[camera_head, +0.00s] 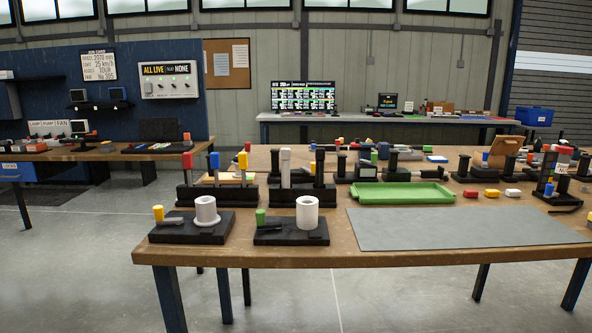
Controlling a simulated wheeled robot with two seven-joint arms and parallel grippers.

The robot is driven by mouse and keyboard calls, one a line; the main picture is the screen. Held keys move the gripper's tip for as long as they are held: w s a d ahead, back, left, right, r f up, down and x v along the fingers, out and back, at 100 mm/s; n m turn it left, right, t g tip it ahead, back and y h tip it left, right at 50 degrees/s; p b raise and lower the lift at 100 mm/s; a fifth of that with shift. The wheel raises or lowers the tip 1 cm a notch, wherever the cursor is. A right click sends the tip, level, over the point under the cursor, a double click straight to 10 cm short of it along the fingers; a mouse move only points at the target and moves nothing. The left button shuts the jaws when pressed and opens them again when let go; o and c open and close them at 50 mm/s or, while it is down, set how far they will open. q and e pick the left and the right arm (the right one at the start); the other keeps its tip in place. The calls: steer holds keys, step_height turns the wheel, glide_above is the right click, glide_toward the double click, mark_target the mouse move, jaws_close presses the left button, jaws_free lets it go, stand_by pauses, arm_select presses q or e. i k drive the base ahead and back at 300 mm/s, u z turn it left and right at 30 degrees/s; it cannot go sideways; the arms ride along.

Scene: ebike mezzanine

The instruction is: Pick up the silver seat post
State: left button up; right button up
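A light silver-white upright post (285,166), which looks like the silver seat post, stands in a black rack (300,196) toward the left part of the wooden table. A black post (319,167) stands upright to its right in the same rack. The lower end of the silver post is hidden by the rack. Neither of my grippers is in view.
A left rack (216,196) holds red-, blue- and yellow-topped posts. Two black bases with white cylinders (206,209) (307,214) stand in front. A green tray (402,193) and a clear grey mat (450,229) lie to the right. Many small parts crowd the table's right side.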

mark_target(286, 157)
steer(key=z, duration=0.45)
steer(key=k, duration=0.25)
steer(key=u, duration=1.55)
steer(key=i, duration=0.95)
steer(key=z, duration=0.25)
